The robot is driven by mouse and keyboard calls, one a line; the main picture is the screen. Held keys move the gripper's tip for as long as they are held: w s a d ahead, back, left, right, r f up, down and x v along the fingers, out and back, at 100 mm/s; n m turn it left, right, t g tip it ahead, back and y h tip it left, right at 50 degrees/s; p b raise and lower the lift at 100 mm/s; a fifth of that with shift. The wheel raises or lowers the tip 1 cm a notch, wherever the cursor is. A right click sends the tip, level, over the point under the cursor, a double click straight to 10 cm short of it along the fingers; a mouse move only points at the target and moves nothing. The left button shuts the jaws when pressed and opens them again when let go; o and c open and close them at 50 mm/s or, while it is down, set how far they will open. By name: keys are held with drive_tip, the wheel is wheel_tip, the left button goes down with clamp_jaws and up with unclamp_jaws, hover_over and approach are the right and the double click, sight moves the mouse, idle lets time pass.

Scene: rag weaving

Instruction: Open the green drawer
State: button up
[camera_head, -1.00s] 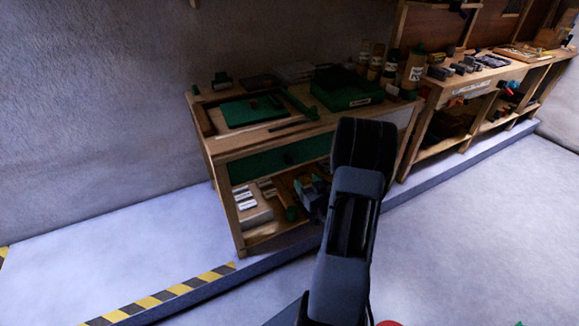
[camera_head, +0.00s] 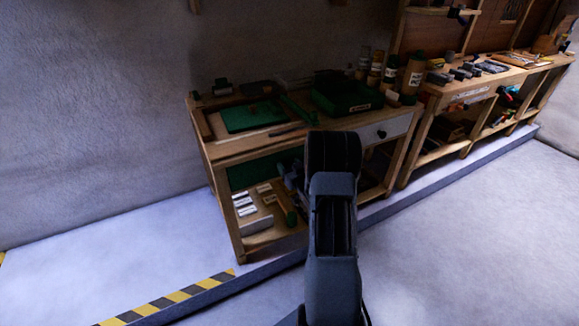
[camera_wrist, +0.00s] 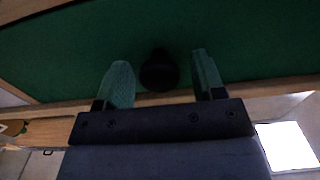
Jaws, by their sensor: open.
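The green drawer (camera_head: 250,172) is under the top of the wooden workbench, on its left side. It looks shut, and my arm hides its right part in the head view. Its green front (camera_wrist: 55,55) fills the upper part of the wrist view, with a round dark knob (camera_wrist: 159,72) in the middle. My gripper (camera_wrist: 161,66) is open, with one greenish finger on each side of the knob. A gap shows between the knob and each finger. In the head view my gripper is mostly hidden behind my arm.
A white drawer (camera_head: 386,130) with a dark knob is to the right. A green box (camera_head: 341,97) and several canisters stand on the bench top. The lower shelf (camera_head: 270,240) holds boxes and tools. The floor in front (camera_head: 450,220) is clear.

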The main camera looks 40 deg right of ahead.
drive_tip(key=shift+w, duration=0.1)
clamp_jaws()
idle(0.7)
